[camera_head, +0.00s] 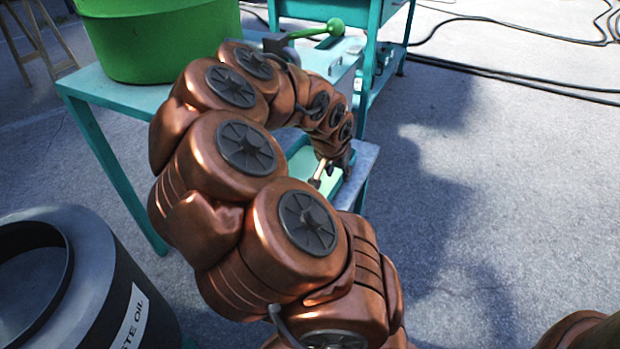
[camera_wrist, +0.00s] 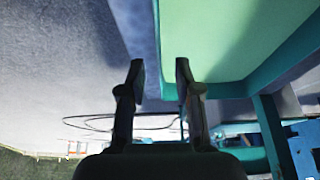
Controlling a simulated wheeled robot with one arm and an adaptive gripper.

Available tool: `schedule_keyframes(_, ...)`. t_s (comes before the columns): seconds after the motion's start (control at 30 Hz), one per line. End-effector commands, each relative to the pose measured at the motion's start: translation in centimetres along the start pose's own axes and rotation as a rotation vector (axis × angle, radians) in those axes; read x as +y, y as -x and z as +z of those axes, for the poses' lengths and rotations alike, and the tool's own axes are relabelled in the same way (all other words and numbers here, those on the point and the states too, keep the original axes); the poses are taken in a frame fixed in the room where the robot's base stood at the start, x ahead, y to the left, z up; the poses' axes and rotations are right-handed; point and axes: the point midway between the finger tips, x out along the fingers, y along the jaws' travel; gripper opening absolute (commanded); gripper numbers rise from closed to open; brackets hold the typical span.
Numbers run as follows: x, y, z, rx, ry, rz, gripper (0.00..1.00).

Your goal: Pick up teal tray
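The teal tray (camera_head: 300,163) lies on the small table under my arm's end in the head view, mostly hidden by my arm. In the wrist view the tray (camera_wrist: 235,35) fills the upper right, with a pale green inside and a darker teal rim. My gripper (camera_head: 322,177) is at the tray's right part in the head view. In the wrist view my gripper (camera_wrist: 160,72) is open, with its two fingers apart. The tray's near-left rim lines up with the gap between them, the right finger overlapping the tray. I cannot tell whether either finger touches it.
A green tub (camera_head: 155,45) stands on the teal table (camera_head: 120,92). A dark waste oil drum (camera_head: 140,290) stands at lower left. Black cables (camera_head: 510,75) lie on the floor, which is open at right.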

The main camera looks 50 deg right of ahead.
Motion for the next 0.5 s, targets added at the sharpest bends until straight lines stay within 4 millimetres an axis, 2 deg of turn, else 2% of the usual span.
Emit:
schedule_keyframes(0.1,0.2,-1.9,0.3,-0.002,-0.001,0.003,0.33)
schedule_keyframes(0.3,0.2,-4.4,0.4,-0.004,0.0,0.003,0.33)
schedule_keyframes(0.5,0.2,-4.8,0.3,-0.003,0.0,0.001,0.33)
